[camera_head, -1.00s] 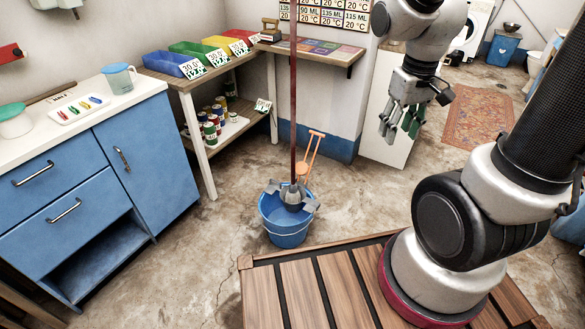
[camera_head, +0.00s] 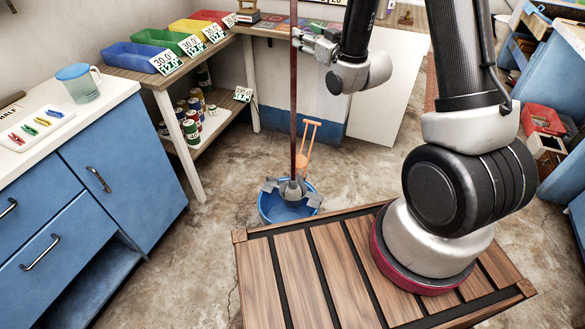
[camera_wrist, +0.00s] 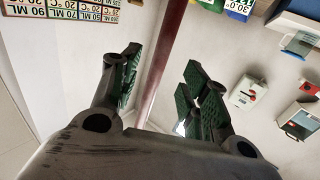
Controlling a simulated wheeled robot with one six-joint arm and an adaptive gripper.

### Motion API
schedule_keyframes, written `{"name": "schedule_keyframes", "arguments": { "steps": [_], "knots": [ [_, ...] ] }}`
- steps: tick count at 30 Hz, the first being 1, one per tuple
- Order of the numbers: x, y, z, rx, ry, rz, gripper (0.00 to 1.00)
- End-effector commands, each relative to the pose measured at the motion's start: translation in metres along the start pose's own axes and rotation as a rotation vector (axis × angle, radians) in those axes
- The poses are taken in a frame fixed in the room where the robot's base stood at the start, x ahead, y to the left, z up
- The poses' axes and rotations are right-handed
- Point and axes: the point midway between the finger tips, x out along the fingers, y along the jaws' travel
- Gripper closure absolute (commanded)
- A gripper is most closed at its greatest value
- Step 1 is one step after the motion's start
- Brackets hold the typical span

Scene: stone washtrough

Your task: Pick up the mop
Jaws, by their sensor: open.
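The mop has a long dark red handle (camera_head: 294,100) standing nearly upright. Its grey head (camera_head: 292,190) rests in a blue bucket (camera_head: 276,209) on the floor, just beyond my wooden deck. My gripper (camera_head: 304,40) is at the upper part of the handle. In the wrist view the handle (camera_wrist: 163,65) runs between the two green-padded fingers of my gripper (camera_wrist: 162,90), which are open. Whether either pad touches the handle cannot be told.
A shelf table with coloured bins (camera_head: 143,57) and cans stands at the left back. A blue cabinet (camera_head: 125,165) is at the left. An orange-handled tool (camera_head: 305,150) stands behind the bucket. A white panel (camera_head: 390,85) is behind my arm.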

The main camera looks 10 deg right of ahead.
Motion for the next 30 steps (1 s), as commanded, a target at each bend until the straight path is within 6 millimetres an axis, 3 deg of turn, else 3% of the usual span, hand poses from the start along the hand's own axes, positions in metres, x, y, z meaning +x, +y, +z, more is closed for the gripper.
{"name": "schedule_keyframes", "arguments": {
  "steps": [15, 23, 30],
  "knots": [
    [0.069, 0.000, 0.000, 0.000, 0.003, 0.000, 0.55],
    [0.074, 0.000, 0.000, 0.000, 0.002, 0.001, 0.55],
    [0.074, 0.000, 0.000, 0.000, 0.002, 0.001, 0.95]
  ]
}}
